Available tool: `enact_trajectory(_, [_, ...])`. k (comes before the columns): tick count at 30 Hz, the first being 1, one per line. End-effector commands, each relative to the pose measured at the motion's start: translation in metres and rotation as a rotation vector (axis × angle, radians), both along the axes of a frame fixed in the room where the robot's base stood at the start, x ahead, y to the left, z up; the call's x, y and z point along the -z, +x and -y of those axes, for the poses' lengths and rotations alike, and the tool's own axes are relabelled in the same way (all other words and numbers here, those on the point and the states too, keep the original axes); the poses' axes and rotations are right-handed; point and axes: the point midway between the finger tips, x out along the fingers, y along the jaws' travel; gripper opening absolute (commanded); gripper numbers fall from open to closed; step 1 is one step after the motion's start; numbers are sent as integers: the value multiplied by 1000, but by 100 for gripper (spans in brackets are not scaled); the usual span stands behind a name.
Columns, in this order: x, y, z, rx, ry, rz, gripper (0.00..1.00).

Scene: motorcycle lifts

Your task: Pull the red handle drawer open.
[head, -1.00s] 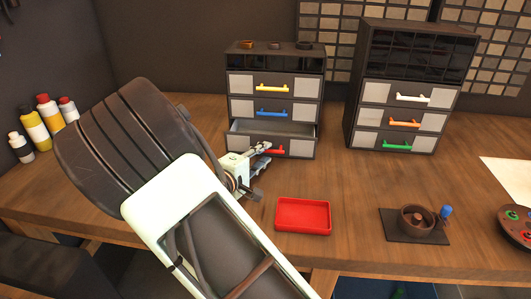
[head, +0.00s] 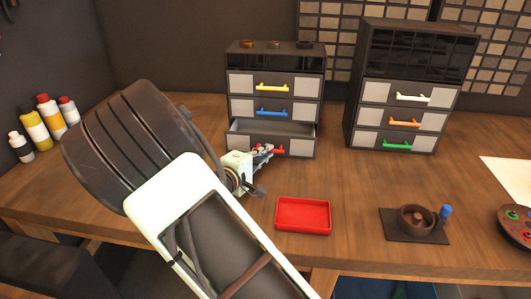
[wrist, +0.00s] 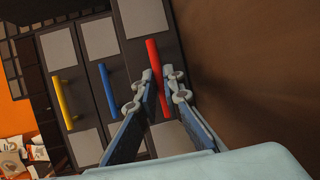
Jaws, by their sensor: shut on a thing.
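The red handle (head: 278,150) is on the bottom drawer (head: 302,147) of the left cabinet. That drawer stands partly open, with its grey inside showing above the front. My gripper (head: 265,154) is at the left part of the red handle and shut on it. In the wrist view, the red handle (wrist: 153,56) runs between the two fingertips of my gripper (wrist: 158,77). Part of the handle is hidden by the fingers in the head view.
The yellow handle (head: 272,87) and blue handle (head: 272,112) drawers above are closed. A red tray (head: 303,228) lies on the bench in front. A second cabinet (head: 352,105) stands right. Several bottles (head: 53,118) stand left. The bench between the cabinets and tray is clear.

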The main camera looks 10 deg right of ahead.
Motion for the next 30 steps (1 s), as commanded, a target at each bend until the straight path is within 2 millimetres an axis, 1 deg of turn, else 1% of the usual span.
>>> enact_trajectory(5, [1,-5,-2,0,1,0,0])
enact_trajectory(13, [1,-35,-12,-1,2,0,0])
enact_trajectory(21, [0,-37,-12,0,0,0,0])
enact_trajectory(22, [0,-37,-12,0,0,0,9])
enact_trajectory(26, [0,-37,-12,0,0,0,23])
enact_trajectory(27, [0,-37,-12,0,0,0,26])
enact_trajectory(30, [0,-37,-12,0,0,0,26])
